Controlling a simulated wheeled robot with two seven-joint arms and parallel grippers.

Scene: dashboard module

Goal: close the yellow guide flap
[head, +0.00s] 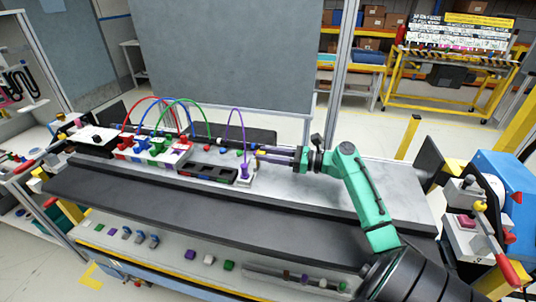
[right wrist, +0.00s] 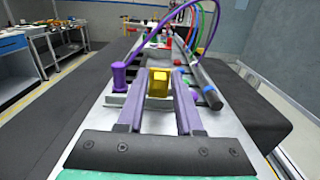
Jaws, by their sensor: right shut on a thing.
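The yellow guide flap (right wrist: 159,82) shows in the right wrist view as a small yellow block between the fingertips of my right gripper (right wrist: 160,88). The fingers are closed on it. In the head view my right gripper (head: 262,155) reaches in from the right to the right end of the dashboard module (head: 207,174), and the flap is mostly hidden there by the fingers. I cannot tell the flap's exact angle. My left gripper does not show.
A purple post (right wrist: 118,76) stands just left of the fingers in the wrist view. A purple cable (head: 243,128) arches close by, with green, blue and red cables farther left. A dark rod (right wrist: 209,88) lies right of the fingers. The dark strip (head: 200,205) in front is clear.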

